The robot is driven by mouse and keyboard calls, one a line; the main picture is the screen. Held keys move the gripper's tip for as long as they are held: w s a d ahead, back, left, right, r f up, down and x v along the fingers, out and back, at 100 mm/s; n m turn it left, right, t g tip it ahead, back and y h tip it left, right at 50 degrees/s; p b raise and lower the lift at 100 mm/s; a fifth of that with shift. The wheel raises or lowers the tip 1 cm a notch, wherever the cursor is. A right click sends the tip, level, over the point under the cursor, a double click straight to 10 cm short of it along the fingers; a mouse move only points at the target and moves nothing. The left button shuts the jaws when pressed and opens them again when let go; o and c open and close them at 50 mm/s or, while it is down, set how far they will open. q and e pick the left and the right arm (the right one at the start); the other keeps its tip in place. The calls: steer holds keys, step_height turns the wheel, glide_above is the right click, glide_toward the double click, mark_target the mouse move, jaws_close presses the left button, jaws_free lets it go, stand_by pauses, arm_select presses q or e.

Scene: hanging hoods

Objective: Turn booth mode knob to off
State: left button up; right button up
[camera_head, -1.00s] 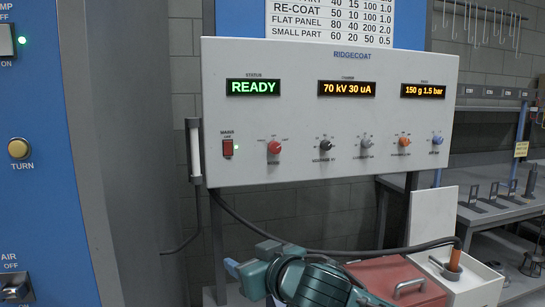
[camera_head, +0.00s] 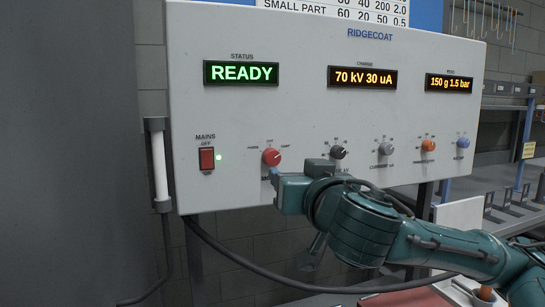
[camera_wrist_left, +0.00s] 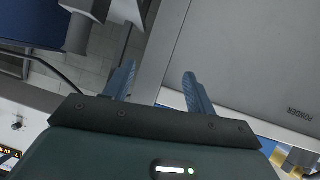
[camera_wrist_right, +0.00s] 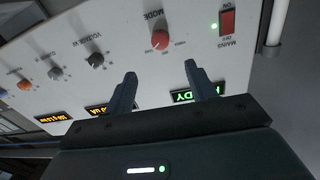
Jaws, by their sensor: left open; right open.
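The red mode knob (camera_head: 271,157) sits on the lower left of the white RIDGECOAT panel (camera_head: 310,115), right of the mains switch. Its pointer position is too small to read surely. My right gripper (camera_head: 280,188) is just below and in front of the knob, covering part of its label. In the right wrist view, the open, empty fingers (camera_wrist_right: 160,86) point toward the panel, and the knob (camera_wrist_right: 160,39) lies beyond the gap between them, apart from both. My left gripper (camera_wrist_left: 158,88) is open and empty, beside a grey surface marked POWDER; it is outside the head view.
The red mains switch (camera_head: 206,159) with a green light is left of the knob. A black voltage knob (camera_head: 338,152) and several others are to the right. The display (camera_head: 241,73) reads READY. A black cable (camera_head: 250,266) hangs below the panel.

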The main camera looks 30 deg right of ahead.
mark_target(274, 158)
steer(key=p+x, duration=1)
steer(key=x, duration=0.1)
steer(key=shift+w+r, duration=0.1)
steer(key=shift+w, duration=0.1)
steer(key=shift+w+d, duration=0.2)
steer(key=shift+w, duration=0.35)
arm_select(q)
steer(key=shift+g+y, duration=0.8)
steer(key=a+r, duration=0.1)
steer(key=s+a+r, duration=0.1)
steer(key=a+r, duration=0.1)
steer(key=shift+s+r, duration=0.1)
steer(key=shift+s, duration=0.2)
arm_select(e)
steer(key=shift+w, duration=0.1)
steer(key=shift+c, duration=0.4)
arm_select(q)
steer(key=shift+r, duration=0.15)
arm_select(e)
steer(key=c, duration=0.9)
